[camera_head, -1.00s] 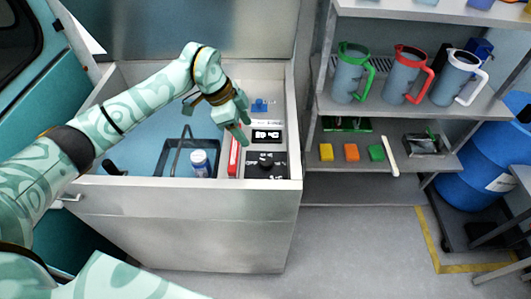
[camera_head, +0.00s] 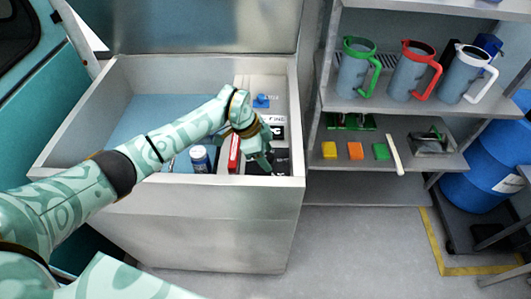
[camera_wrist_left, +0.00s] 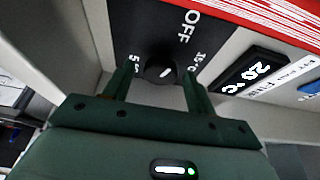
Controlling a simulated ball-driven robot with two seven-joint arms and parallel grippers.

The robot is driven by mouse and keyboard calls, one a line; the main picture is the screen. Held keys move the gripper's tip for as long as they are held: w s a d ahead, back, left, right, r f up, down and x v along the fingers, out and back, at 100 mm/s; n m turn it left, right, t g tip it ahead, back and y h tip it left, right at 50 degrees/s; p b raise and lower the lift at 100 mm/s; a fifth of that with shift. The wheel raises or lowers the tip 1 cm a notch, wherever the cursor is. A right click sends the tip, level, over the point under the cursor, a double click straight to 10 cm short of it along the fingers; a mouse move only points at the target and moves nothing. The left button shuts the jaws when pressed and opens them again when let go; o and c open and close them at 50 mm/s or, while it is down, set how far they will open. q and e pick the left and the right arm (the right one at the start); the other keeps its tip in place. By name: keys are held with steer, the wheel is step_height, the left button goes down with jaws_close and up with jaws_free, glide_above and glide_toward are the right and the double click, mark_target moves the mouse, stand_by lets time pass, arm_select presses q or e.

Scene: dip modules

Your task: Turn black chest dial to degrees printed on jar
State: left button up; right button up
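The black dial (camera_wrist_left: 160,70) with a white pointer mark sits on a black panel (camera_wrist_left: 146,22) printed "OFF" and two degree marks. In the head view the panel (camera_head: 282,158) is at the chest's right front, partly behind my gripper. My left gripper (camera_wrist_left: 158,72) is open, with one finger on each side of the dial; I cannot tell whether they touch it. It also shows in the head view (camera_head: 266,160). The jar (camera_head: 200,158), blue with a white cap, stands inside the chest (camera_head: 170,187); its print is too small to read. My right gripper is not in view.
A lit display (camera_wrist_left: 252,71) reads about 20 °C beside the dial. A red item (camera_head: 234,153) lies left of the panel, and a blue part (camera_head: 262,101) is behind. Right of the chest, shelves hold pitchers (camera_head: 355,72) and coloured blocks (camera_head: 355,151). The chest's front wall edge is close below my gripper.

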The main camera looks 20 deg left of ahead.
arm_select(q)
steer(key=c, duration=0.8)
